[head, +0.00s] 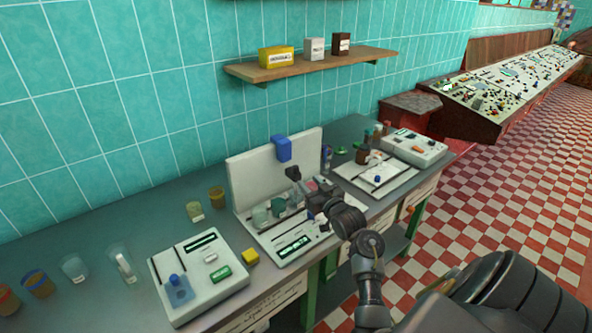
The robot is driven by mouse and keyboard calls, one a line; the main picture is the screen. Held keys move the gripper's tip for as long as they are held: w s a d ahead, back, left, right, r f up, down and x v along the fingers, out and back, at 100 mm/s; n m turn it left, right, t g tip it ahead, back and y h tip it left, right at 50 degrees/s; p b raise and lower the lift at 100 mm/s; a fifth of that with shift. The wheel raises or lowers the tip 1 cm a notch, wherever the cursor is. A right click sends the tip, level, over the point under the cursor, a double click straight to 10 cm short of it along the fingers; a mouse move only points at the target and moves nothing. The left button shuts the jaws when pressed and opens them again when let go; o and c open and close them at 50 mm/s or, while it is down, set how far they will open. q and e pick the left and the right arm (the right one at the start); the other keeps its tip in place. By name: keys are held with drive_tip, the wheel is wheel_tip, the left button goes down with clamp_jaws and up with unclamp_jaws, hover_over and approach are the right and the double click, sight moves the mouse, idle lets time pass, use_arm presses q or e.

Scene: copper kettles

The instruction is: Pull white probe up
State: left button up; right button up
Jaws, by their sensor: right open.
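A white stand with a tall back panel (240,184), a blue block (281,148) at its top and a green display (294,247) on its base stands mid-bench. My right gripper (300,187) is open, in front of the back panel and above the greenish glass vessels (262,216) on its base. The gripper and wrist hide part of the stand. I cannot clearly make out a white probe there; it may be hidden or too small. A clear beaker (121,262) at the left holds a pale upright piece. My left gripper is out of view.
Jars (38,284) line the bench's left. More devices (413,146) and small bottles crowd the right. A wooden shelf (320,62) with boxes hangs above.

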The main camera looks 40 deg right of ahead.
sight(297, 171)
drive_tip(key=w, duration=0.3)
drive_tip(key=w+d+p, duration=0.1)
drive_tip(key=w, duration=0.2)
drive_tip(key=w+p, duration=0.1)
drive_tip(key=w, duration=0.2)
drive_tip(key=shift+w+d, duration=0.3)
drive_tip(key=shift+d, duration=0.1)
clamp_jaws()
